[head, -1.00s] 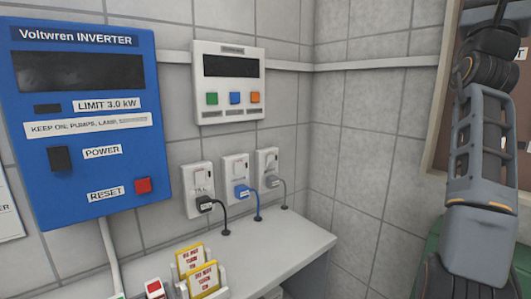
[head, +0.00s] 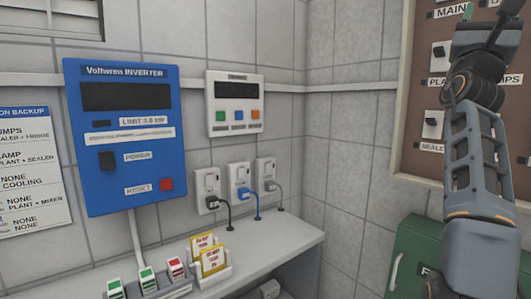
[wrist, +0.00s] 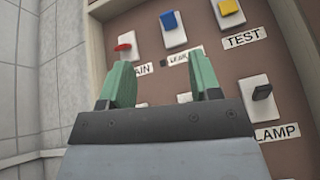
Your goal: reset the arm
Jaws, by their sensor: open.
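My arm rises along the right side of the head view. My gripper (wrist: 165,88) shows in the wrist view with its two green fingers apart and nothing between them. It faces a brown switch panel (wrist: 150,72) with white switch plates. The panel carries a red switch (wrist: 123,46), a blue switch (wrist: 169,20), a yellow switch (wrist: 229,7) above a TEST label and a dark switch (wrist: 262,92) above a LAMP label. The fingers cover part of the panel. In the head view only a green finger tip shows at the top right.
A blue inverter box (head: 125,135) and a white button unit (head: 235,103) hang on the tiled wall. Plugged sockets (head: 238,185) sit above a grey counter (head: 262,240) with yellow tags (head: 213,258). A green box (head: 410,250) stands below the panel at the right.

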